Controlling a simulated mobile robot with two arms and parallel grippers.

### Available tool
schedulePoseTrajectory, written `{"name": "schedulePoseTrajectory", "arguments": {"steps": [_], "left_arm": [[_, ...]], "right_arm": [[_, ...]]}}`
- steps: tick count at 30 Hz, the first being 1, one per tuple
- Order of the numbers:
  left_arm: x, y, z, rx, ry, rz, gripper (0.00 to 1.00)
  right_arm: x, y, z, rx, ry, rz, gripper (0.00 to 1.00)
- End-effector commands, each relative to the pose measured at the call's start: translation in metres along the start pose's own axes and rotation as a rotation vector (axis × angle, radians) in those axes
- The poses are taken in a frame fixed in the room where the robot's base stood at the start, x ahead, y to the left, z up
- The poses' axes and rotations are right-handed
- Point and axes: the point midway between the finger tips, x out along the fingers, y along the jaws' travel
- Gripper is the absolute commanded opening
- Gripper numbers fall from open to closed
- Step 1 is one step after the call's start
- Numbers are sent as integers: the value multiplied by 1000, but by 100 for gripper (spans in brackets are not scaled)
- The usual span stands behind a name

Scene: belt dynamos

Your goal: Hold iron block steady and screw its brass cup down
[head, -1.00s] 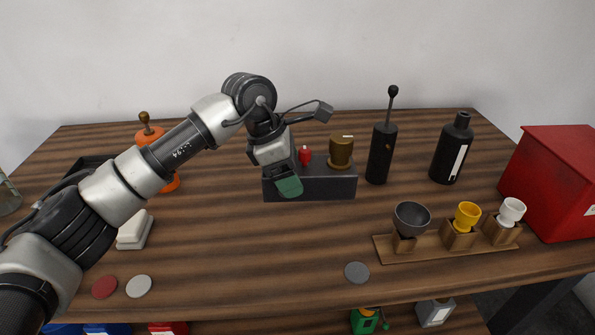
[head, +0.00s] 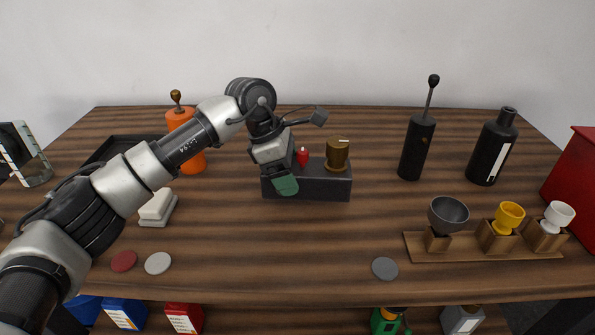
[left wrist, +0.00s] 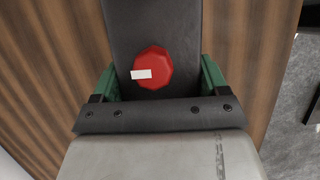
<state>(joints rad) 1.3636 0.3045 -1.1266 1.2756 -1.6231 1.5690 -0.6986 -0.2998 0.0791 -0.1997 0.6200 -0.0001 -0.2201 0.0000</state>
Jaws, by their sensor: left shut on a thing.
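The iron block (head: 325,188) is a dark grey bar lying on the wooden table. The brass cup (head: 338,154) stands upright on the right part of its top, with a small white mark on it. A small red cup or knob (head: 303,156) stands on the block to the left of the brass one. My left gripper (head: 285,184) is shut on the block's left end. In the left wrist view, its green fingers lie on both sides of the dark block (left wrist: 154,25), with the red knob (left wrist: 153,68) between them. My right gripper is not in view.
A wooden rack (head: 470,249) with grey, yellow and white cups stands at the front right. An orange grinder-like thing (head: 190,150) and white blocks (head: 156,207) are left. The table before the block is clear.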

Motion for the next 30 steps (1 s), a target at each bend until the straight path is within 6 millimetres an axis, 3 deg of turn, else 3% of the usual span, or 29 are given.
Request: {"name": "schedulePoseTrajectory", "arguments": {"steps": [8, 18, 30], "left_arm": [[6, 7, -20, 0, -5, 4, 11], [11, 13, -37, -1, -5, 4, 11], [12, 13, -39, 1, -5, 4, 11]], "right_arm": [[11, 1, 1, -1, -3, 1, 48], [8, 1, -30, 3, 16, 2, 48], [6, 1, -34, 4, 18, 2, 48]]}}
